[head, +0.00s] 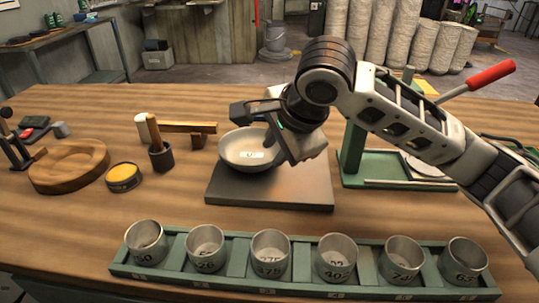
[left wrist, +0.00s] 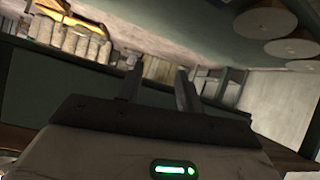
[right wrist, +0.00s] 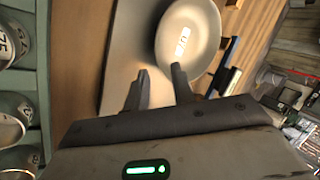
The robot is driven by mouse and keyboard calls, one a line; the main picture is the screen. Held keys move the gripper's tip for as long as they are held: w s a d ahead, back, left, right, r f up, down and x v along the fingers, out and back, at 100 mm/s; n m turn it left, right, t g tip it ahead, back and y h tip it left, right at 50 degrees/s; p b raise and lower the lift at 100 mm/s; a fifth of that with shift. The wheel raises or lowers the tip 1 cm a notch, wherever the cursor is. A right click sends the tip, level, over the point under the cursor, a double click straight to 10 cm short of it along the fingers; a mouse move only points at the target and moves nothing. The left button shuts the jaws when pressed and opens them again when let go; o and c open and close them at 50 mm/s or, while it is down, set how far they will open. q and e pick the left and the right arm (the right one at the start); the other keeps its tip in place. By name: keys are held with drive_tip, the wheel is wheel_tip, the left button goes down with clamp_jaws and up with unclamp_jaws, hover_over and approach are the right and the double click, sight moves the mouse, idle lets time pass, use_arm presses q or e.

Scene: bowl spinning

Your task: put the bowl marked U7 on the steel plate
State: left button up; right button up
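The pale bowl (head: 240,141) has a white label whose small mark looks like U7. It appears upright at the back left of the steel plate (head: 290,190), reaching past the plate's edge in the right wrist view (right wrist: 205,25). I cannot tell if it rests fully on the plate. My right gripper (head: 272,150) is at the bowl's right side. Its fingers (right wrist: 158,82) are apart with nothing clear between them; one fingertip overlaps the bowl's rim, and contact is unclear. My left gripper (left wrist: 158,85) is open and empty, away from the bench, and out of the head view.
A green rack (head: 225,250) with several numbered metal cups runs along the front. A green press with a red handle (head: 490,75) stands right of the plate. A wooden dish (head: 68,178), yellow tin (head: 123,177) and mallet (head: 185,128) lie left.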

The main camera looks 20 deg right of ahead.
drive_tip(key=v, duration=0.6)
drive_tip(key=shift+r+p, duration=0.15)
drive_tip(key=shift+p, duration=0.2)
